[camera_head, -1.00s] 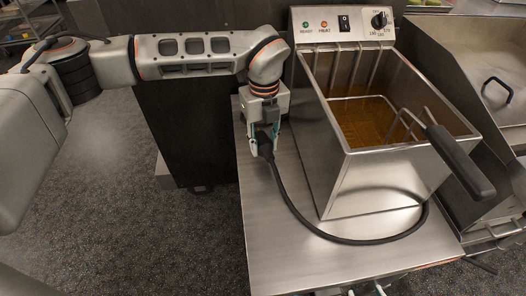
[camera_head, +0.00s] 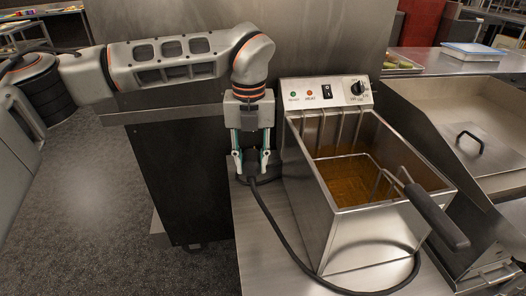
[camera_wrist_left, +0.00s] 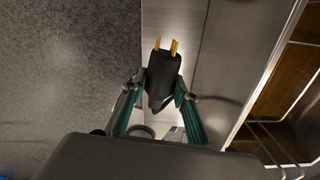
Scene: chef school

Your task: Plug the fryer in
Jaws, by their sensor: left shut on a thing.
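The steel fryer (camera_head: 355,225) stands on a steel counter (camera_head: 262,262), with oil and a black-handled basket in it. My left gripper (camera_head: 252,172) is at the counter's left side, just left of the fryer. It is shut on the black plug (camera_wrist_left: 163,80). The black cord (camera_head: 283,240) runs from the plug along the counter to the fryer's front. No socket can be made out. My right gripper is not in view.
A steel wall panel (camera_head: 300,50) rises behind the fryer. A dark cabinet (camera_head: 185,185) stands left of the counter. A steel unit with a lidded basin (camera_head: 465,130) is at the right. Speckled floor (camera_head: 100,200) is open at the left.

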